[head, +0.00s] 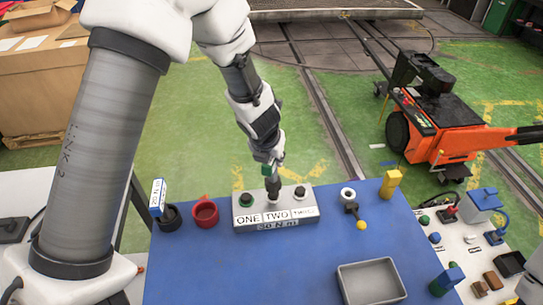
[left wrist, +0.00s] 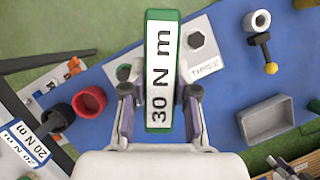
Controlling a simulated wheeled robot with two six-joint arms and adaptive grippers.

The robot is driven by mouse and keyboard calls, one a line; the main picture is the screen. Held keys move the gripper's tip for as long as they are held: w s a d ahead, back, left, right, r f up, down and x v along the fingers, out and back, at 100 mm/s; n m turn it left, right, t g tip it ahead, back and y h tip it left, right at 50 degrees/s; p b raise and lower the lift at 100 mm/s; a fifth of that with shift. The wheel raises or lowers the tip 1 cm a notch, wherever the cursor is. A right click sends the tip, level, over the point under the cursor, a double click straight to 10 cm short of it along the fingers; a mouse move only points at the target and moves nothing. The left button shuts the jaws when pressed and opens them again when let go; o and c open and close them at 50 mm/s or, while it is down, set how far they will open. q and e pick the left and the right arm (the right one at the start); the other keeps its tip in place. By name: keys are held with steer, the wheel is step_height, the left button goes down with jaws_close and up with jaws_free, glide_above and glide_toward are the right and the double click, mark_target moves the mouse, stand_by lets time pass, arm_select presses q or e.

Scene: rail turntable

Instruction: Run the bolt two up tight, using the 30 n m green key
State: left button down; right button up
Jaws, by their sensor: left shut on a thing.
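My left gripper (head: 269,166) is shut on the green key (head: 267,170), which stands roughly upright over the grey bolt block (head: 315,212). The key's dark lower end meets the block at the place labelled TWO; bolt two is hidden under it, and I cannot tell how fully they engage. In the left wrist view the key's top (left wrist: 160,72) reads 30 N m, between the two fingers of the gripper (left wrist: 160,92). Bolt one (head: 246,199) and bolt three (head: 300,192) show on either side. The block's front reads 30 N m. My right gripper is out of view.
A blue 20 N m key (head: 158,197) stands in a black holder (head: 170,218), beside an empty-looking red holder (head: 205,213). A white ring with a yellow-ended tool (head: 361,225), a yellow block (head: 390,183) and a grey tray (head: 371,282) lie right. The blue mat's front middle is clear.

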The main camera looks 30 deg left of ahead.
arm_select(q)
steer(key=n+p, duration=0.1)
steer(key=n+y+p, duration=0.1)
steer(key=n, duration=0.1)
steer(key=r+n+p, duration=0.1)
steer(key=shift+w+d+g+y, duration=0.1)
steer(key=shift+d+g+y, duration=0.2)
steer(key=shift+a+f+n+p, duration=0.2)
steer(key=shift+f+n+p, duration=0.15)
steer(key=shift+n+p, duration=0.45)
steer(key=n+p, duration=0.1)
steer(key=n+g+y+p, duration=0.1)
steer(key=p, duration=0.1)
steer(key=n+p, duration=0.1)
steer(key=shift+d+r+p, duration=0.15)
steer(key=shift+r+p, duration=0.1)
steer(key=shift+p, duration=0.15)
steer(key=shift+f+n+g+y, duration=0.3)
steer(key=shift+n+g+y, duration=0.1)
steer(key=shift+n, duration=0.9)
steer(key=n+g, duration=0.1)
steer(key=n, duration=0.2)
steer(key=shift+w+d+n+g+y, duration=0.1)
steer(key=shift+w+n+g+y, duration=0.05)
steer(key=shift+n+g+y, duration=0.2)
steer(key=n+g, duration=0.1)
steer(key=n, duration=0.1)
steer(key=shift+n, duration=0.35)
